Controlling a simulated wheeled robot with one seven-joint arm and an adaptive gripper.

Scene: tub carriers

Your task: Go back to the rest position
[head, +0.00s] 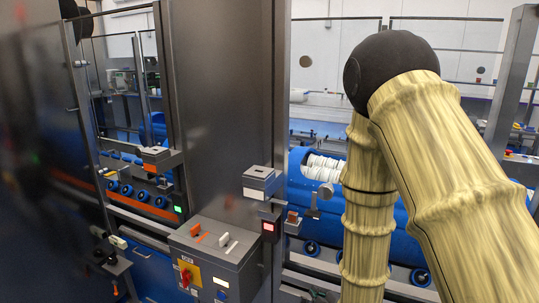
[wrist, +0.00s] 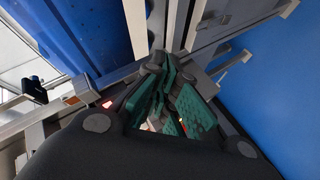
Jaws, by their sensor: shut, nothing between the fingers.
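My gripper (wrist: 165,98) shows in the wrist view, its dark body across the bottom and its green finger pads near the middle. The pads are close together and hold nothing. In the head view my arm, in a yellowish sleeve with a dark joint, fills the right side. My gripper is hidden there. A control box (head: 216,252) with a red rotary switch and small levers stands at the lower middle of the head view.
A steel column (head: 226,120) rises behind the box. A small grey box (head: 262,182) is mounted beside it. A blue tub carrier (head: 300,185) with white contents stands behind my arm. Glass guards and rails surround the machine. A blue surface (wrist: 275,95) lies right of my gripper.

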